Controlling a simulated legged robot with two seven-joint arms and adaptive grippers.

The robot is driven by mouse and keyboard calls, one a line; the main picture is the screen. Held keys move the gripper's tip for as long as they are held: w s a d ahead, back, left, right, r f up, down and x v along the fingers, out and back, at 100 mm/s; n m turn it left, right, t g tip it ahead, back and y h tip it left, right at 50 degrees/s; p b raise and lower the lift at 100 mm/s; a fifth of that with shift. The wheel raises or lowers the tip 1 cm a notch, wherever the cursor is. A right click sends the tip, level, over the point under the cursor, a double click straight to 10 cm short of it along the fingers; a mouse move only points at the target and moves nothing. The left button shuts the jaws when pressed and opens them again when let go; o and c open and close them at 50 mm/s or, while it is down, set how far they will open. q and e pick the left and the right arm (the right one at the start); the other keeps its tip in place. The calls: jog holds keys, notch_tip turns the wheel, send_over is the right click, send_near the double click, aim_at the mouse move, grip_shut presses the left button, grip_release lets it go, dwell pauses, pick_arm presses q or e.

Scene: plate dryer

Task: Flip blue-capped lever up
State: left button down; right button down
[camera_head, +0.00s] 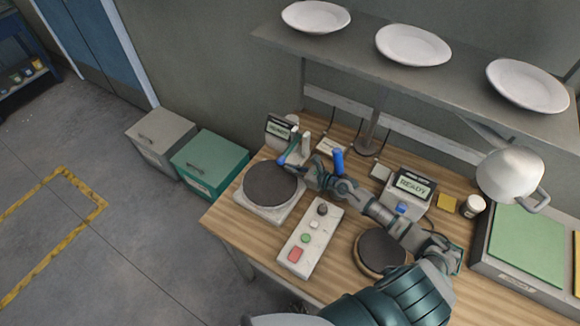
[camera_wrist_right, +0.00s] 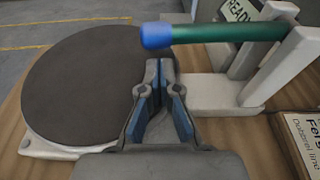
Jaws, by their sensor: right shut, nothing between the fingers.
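The blue-capped lever (camera_head: 291,147) is at the left display unit, behind the left round plate. In the right wrist view it is a green rod (camera_wrist_right: 230,33) with a blue cap (camera_wrist_right: 157,36), lying roughly level in a pale bracket (camera_wrist_right: 275,65). My right gripper (camera_head: 292,168) is beside the lever's capped end in the head view. In the wrist view its fingers (camera_wrist_right: 158,68) are shut and empty, just below the cap in the picture. I cannot tell whether they touch it. My left gripper is not in view.
A dark round plate (camera_head: 270,184) sits left of the gripper. A button box (camera_head: 309,238) and a second dark disc (camera_head: 381,250) are nearer the front. A blue cylinder (camera_head: 338,161) stands behind my arm. A second display (camera_head: 412,185) is to the right.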

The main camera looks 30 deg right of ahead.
jog(key=shift+w+a, duration=0.3)
jog(key=shift+a, duration=0.1)
